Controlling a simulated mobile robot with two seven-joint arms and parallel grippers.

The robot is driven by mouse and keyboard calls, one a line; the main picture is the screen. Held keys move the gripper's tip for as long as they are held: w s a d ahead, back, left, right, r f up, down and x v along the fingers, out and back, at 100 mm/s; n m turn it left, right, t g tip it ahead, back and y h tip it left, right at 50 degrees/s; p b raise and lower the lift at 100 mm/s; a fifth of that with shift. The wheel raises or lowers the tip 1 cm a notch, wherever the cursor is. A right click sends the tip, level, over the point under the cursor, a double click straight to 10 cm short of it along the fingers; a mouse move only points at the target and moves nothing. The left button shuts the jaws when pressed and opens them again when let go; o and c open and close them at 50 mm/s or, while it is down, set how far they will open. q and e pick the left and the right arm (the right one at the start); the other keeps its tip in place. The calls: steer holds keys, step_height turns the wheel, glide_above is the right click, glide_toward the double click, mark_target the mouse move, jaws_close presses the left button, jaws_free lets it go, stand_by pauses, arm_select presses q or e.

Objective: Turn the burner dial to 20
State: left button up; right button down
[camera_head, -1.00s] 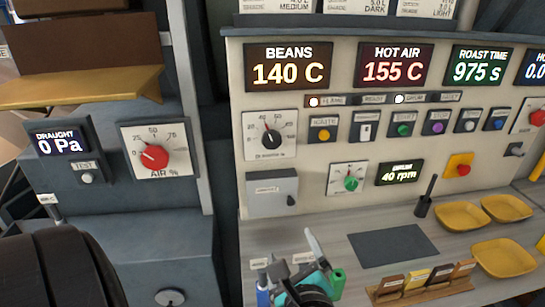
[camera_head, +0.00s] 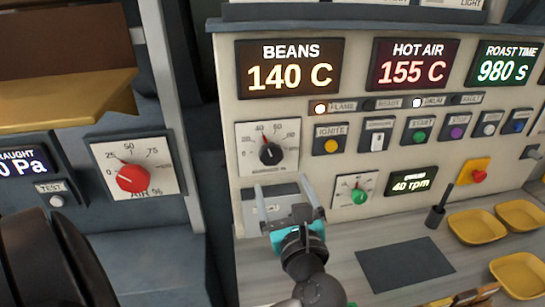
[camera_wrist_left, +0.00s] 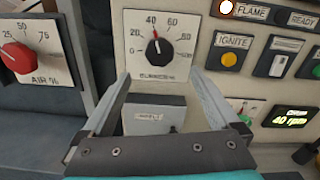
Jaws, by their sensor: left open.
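The burner dial (camera_head: 270,152) is a black knob with a red pointer on a white square plate, left of the ignite button. In the left wrist view the burner dial (camera_wrist_left: 160,47) shows upright, its pointer near 40. My left gripper (camera_head: 281,186) is open and empty, just below the dial's plate and in front of a grey box. In the left wrist view my left gripper (camera_wrist_left: 160,80) has its fingers spread below the knob, apart from it. My right gripper is out of view.
A red air dial (camera_head: 132,178) is to the left. A green drum dial (camera_head: 358,196) is close to the right of my gripper. The grey box (camera_head: 268,205) sits below the burner dial. Yellow trays (camera_head: 477,224) and a dark mat (camera_head: 404,265) lie on the counter.

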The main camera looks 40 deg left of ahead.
mark_target(272, 158)
arm_select(q)
steer(key=x, duration=1)
steer(key=shift+a, duration=0.1)
steer(key=c, duration=1.3)
